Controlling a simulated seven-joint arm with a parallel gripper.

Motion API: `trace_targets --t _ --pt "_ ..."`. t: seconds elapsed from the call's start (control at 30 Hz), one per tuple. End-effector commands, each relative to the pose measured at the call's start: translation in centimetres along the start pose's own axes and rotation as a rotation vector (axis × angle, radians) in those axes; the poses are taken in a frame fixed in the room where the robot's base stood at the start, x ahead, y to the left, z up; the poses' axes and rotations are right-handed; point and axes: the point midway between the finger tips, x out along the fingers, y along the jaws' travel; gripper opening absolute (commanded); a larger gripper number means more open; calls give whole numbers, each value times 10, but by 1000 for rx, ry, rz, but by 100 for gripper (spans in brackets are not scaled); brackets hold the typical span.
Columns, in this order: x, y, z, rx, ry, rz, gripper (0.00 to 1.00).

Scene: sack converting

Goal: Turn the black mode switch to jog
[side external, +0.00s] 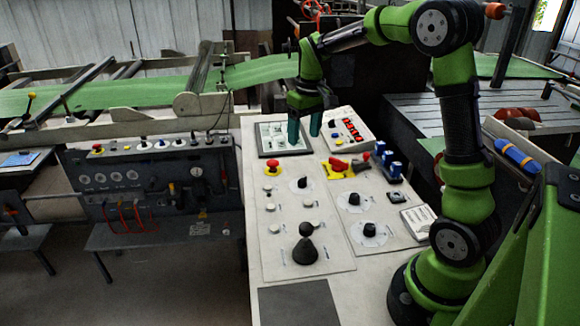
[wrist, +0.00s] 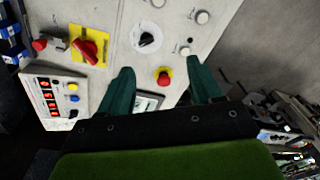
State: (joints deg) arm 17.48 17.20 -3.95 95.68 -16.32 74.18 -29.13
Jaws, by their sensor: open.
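A black rotary switch (side external: 302,183) on a round white dial sits on the light control panel, just right of a red mushroom button. In the wrist view the same kind of black knob (wrist: 147,40) with a white pointer line shows beyond my fingertips. Two more black knobs on white dials, a nearer one (side external: 369,229) and a farther one (side external: 354,199), sit to the right. I cannot read the dial labels, so which one is the mode switch is unclear. My gripper (side external: 304,138) is open and empty above the panel's far part; its fingers also show in the wrist view (wrist: 160,64).
The red mushroom button (wrist: 164,77) on yellow lies between my fingers in the wrist view. A red switch on a yellow plate (side external: 338,168), blue switches (side external: 390,167), a red-digit display unit (side external: 347,130), a screen (side external: 284,139) and a tall black joystick (side external: 305,248) also stand on the panel.

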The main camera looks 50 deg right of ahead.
Motion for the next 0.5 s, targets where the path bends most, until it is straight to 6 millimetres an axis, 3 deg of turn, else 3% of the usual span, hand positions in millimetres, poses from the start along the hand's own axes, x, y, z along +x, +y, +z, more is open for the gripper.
trace_targets --t 0.1,0.2,0.33,0.5 --pt "13 25 -25 -91 -61 26 64" --pt "3 30 -36 -178 -70 38 64" --pt "-2 29 -34 -244 -86 31 64" --pt "14 29 -32 -257 -90 28 64"
